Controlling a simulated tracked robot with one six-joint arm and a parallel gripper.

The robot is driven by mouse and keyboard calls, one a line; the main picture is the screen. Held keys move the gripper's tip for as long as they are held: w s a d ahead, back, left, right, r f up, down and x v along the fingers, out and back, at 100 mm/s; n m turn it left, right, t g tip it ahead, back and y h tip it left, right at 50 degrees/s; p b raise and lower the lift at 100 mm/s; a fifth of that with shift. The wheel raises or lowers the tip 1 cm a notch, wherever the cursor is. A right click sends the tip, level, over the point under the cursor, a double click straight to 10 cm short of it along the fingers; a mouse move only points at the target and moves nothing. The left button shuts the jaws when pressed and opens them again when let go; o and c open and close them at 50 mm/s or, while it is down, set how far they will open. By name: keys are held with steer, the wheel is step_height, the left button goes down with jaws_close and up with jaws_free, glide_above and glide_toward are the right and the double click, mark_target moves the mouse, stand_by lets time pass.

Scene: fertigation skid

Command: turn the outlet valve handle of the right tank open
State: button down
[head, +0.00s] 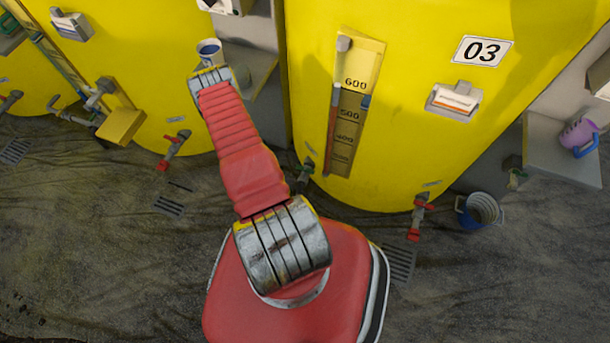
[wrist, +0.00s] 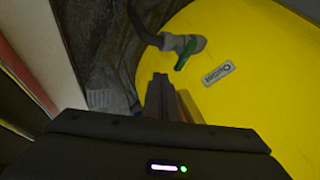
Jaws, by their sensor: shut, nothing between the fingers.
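The right tank (head: 400,110) is yellow and marked 03. A valve with a green handle (head: 306,170) sits at its lower left, and a valve with a red handle (head: 419,208) at its lower right. In the wrist view a green handle (wrist: 185,53) on a grey valve body (wrist: 200,44) sits beside a small label (wrist: 218,73) on a yellow tank wall (wrist: 260,95). The label's wording is hard to read. My gripper (wrist: 162,80) is shut and empty, just below the green handle in that picture and seemingly apart from it. The head view hides my gripper.
A blue bucket (head: 480,210) stands right of the red-handled valve. A shelf (head: 545,150) with a purple jug (head: 577,136) juts out at right.

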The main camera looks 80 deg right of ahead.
mark_target(305, 171)
steer(key=shift+s+f, duration=0.1)
steer(key=shift+s, duration=0.1)
steer(key=shift+s+d+f, duration=0.75)
steer(key=shift+d+f, duration=0.6)
steer(key=shift+s+d+f, duration=0.8)
steer(key=shift+d+f, duration=0.5)
steer(key=shift+d, duration=0.1)
steer(key=shift+s+d+f, duration=0.75)
steer(key=shift+d+f, duration=0.6)
